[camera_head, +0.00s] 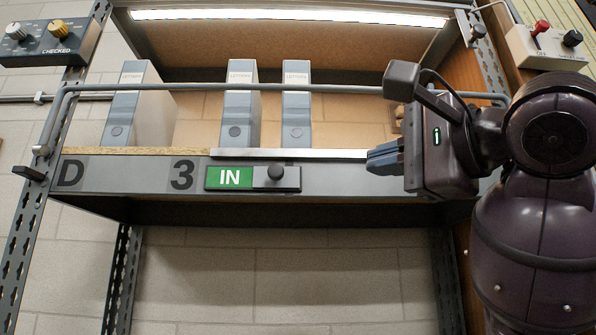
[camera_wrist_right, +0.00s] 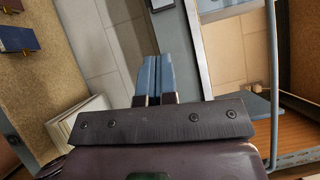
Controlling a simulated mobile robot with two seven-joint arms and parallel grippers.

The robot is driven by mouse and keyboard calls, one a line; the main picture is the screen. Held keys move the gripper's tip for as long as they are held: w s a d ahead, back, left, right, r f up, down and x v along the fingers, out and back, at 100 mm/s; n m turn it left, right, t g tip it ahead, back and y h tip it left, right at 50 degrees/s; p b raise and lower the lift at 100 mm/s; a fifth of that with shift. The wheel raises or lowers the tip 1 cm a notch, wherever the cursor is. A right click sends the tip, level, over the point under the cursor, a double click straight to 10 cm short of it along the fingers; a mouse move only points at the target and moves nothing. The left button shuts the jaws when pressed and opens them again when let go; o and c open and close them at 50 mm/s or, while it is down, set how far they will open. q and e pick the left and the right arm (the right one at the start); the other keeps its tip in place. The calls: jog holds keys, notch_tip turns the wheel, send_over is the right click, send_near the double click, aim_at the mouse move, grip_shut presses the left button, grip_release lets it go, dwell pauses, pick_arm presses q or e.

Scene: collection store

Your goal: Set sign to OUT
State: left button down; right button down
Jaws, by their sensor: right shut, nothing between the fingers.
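The sign (camera_head: 230,178) is on the front edge of the grey shelf, right of the black marks D and 3. It shows a green field with white IN on its left half. My right gripper (camera_head: 369,160) is right of the sign, at about shelf-edge height, pointing left and apart from the knob. Its blue fingers are together with nothing between them; they also show in the right wrist view (camera_wrist_right: 156,75). My left gripper is not in view.
Several grey-blue box files (camera_head: 235,115) stand on the shelf behind a horizontal grey rail (camera_head: 330,89). Control boxes with knobs sit at upper left (camera_head: 45,42) and upper right (camera_head: 548,45). The space below the shelf is open.

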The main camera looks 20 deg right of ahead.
aim_at(297, 172)
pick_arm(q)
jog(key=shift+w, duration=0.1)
pick_arm(e)
jog(key=shift+w, duration=0.15)
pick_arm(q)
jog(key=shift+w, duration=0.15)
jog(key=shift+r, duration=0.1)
